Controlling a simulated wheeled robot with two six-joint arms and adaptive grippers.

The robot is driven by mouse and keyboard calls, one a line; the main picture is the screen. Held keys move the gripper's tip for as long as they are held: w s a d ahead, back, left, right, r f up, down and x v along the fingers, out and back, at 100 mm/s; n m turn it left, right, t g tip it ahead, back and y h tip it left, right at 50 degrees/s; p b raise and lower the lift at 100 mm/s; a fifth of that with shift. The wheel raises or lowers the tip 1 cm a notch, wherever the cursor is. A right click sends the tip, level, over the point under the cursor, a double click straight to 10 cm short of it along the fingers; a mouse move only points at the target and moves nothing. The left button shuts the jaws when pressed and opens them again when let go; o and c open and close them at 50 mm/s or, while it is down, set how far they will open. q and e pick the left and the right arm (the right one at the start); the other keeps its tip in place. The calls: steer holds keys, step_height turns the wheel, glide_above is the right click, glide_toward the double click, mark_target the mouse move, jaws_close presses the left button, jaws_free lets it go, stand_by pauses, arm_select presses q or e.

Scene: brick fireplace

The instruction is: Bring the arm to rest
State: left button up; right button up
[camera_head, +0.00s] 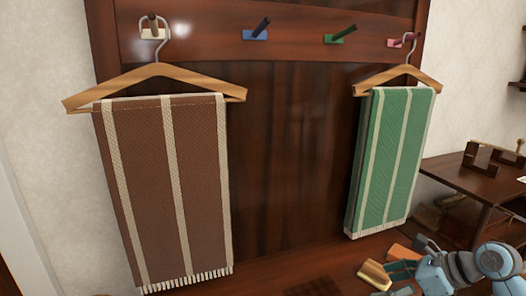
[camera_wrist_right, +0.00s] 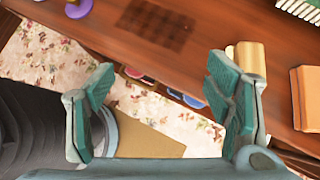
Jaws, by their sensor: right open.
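My right gripper (camera_wrist_right: 160,72) is open and empty in the right wrist view, its teal finger pads spread wide apart. In the head view the right gripper (camera_head: 408,270) is at the lower right, low by a wooden surface, in front of the green towel's lower end. A gold-coloured object (camera_head: 374,273) is close beside its fingers; it also shows in the wrist view (camera_wrist_right: 252,58) just beyond the right finger. I cannot tell whether they touch. My left gripper is not in view.
A brown striped towel (camera_head: 150,190) and a green striped towel (camera_head: 397,150) hang on wooden hangers from a dark wooden rack with coloured pegs. An orange block (camera_head: 406,254) lies near the gripper. A dark side table (camera_head: 462,176) stands at the right.

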steer(key=a+r+m+t+y, duration=0.5)
steer(key=a+r+m+t, duration=0.4)
steer(key=r+m+t, duration=0.35)
steer(key=s+d+f+m+g+h, duration=0.2)
steer(key=s+d+f+m+h, duration=0.2)
steer(key=d+f+m+h, duration=0.65)
steer(key=s+d+f+m+g+h, duration=0.15)
steer(key=s+f+m+h, duration=0.4)
steer(key=m, duration=0.95)
steer(key=s+a+f+m+g+y, duration=0.25)
steer(key=s+a+f+g, duration=0.3)
steer(key=s+f, duration=0.4)
steer(key=s+a+f+m+g+y, duration=0.1)
steer(key=s+a+f+m+g, duration=0.25)
steer(key=s+f+g, duration=0.45)
steer(key=s+d+f+p, duration=0.25)
steer(key=f+p, duration=0.25)
steer(key=f, duration=1)
arm_select(q)
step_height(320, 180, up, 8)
steer(key=p, duration=0.3)
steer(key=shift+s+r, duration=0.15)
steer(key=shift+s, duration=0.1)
arm_select(e)
steer(key=s+f, duration=0.4)
steer(key=s, duration=0.3)
steer(key=s+f, duration=0.4)
steer(key=s, duration=0.3)
steer(key=shift+s+f, duration=0.25)
steer(key=shift+s, duration=0.05)
